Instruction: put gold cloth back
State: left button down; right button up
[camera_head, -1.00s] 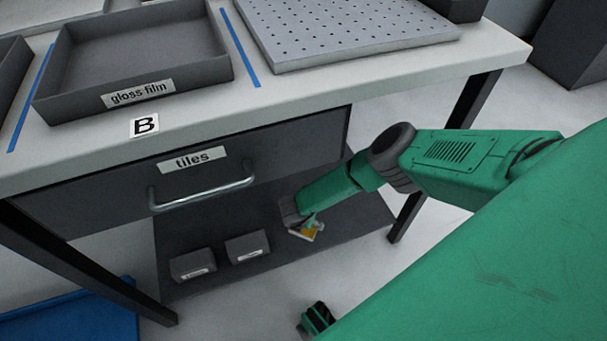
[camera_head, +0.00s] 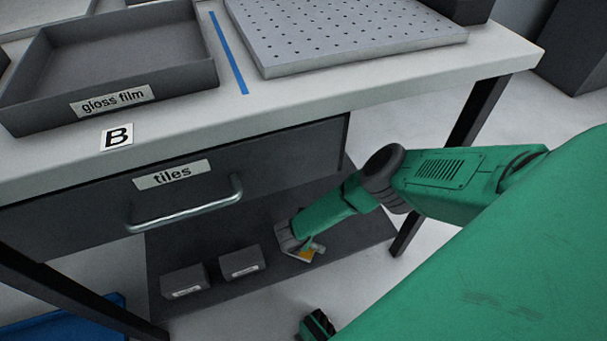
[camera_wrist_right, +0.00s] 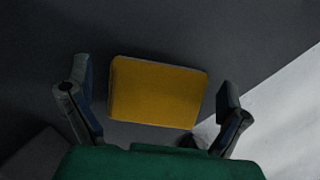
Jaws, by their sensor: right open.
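The gold cloth (camera_head: 305,254) lies on the dark lower shelf under the bench, right of two small dark boxes, and partly hidden by my right gripper in the head view. In the right wrist view the gold cloth (camera_wrist_right: 157,92) is a flat yellow rectangle with a thin grey border. My right gripper (camera_wrist_right: 155,112) is open, one finger on each side of the cloth, with gaps showing on both sides. In the head view my right gripper (camera_head: 289,240) reaches down to the shelf beside the cloth. My left gripper cannot be made out.
Two small labelled boxes (camera_head: 240,262) stand left of the cloth on the lower shelf (camera_head: 350,243). The closed tiles drawer (camera_head: 90,190) and its handle (camera_head: 185,215) overhang the shelf. The gloss film tray (camera_head: 115,60) is on top.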

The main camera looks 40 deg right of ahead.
jog(key=p+v, duration=0.5)
jog(key=v, duration=0.2)
jog(key=shift+r, duration=0.35)
jog(key=shift+s+a, duration=0.1)
jog(key=shift+f, duration=0.1)
